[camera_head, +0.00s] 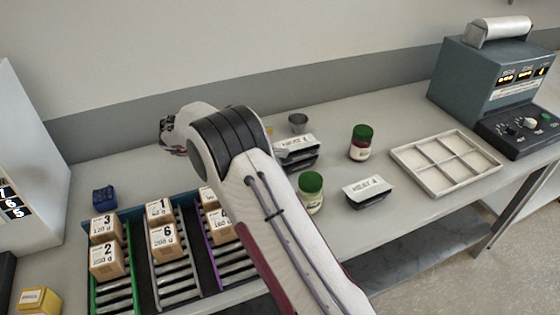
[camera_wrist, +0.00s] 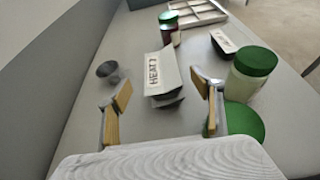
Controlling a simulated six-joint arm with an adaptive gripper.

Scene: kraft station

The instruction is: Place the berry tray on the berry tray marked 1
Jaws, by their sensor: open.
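Black trays with white printed tops stand on the bench; I cannot tell berries or a mark 1 on them. One tray (camera_head: 297,143) sits just right of my arm in the head view, with another dark tray edge directly beneath it. It also shows in the wrist view (camera_wrist: 154,72), its print reading roughly "HEAT". A second tray (camera_head: 367,189) stands apart to the right; it also shows in the wrist view (camera_wrist: 223,41). My gripper (camera_wrist: 167,92) is open, its tan-padded fingers apart, with the near end of the stacked trays ahead between them.
A pale green-lidded jar (camera_head: 311,195), a red green-lidded jar (camera_head: 361,145) and a small grey cup (camera_head: 298,122) stand near the trays. Another green lid (camera_wrist: 245,122) is close to the right finger. A compartmented white tray (camera_head: 405,164) lies right; boxes on racks (camera_head: 175,285) stand left.

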